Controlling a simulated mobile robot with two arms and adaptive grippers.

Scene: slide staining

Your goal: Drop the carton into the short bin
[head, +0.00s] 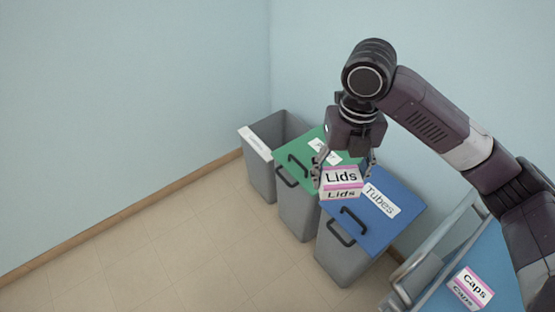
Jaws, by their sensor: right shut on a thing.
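A white and pink carton labelled "Lids" (341,192) is held in my right gripper (344,172), one finger on each side of it. The gripper points down, and the carton hangs in front of the green-lidded and blue-lidded bins in the picture. Three grey bins stand in a row along the wall. The left one is an open bin (262,178) with a white label on its rim. The middle bin has a green lid (290,153), and the right one has a blue lid (385,222) labelled "Tubes". I cannot tell for sure which is the short bin. My left gripper is not in view.
A second carton labelled "Caps" (470,288) sits on a blue surface (440,300) with a metal rail (425,262) at the lower right. Black handles stick up on both lids. Walls stand behind the bins. The tiled floor (160,240) at the left is clear.

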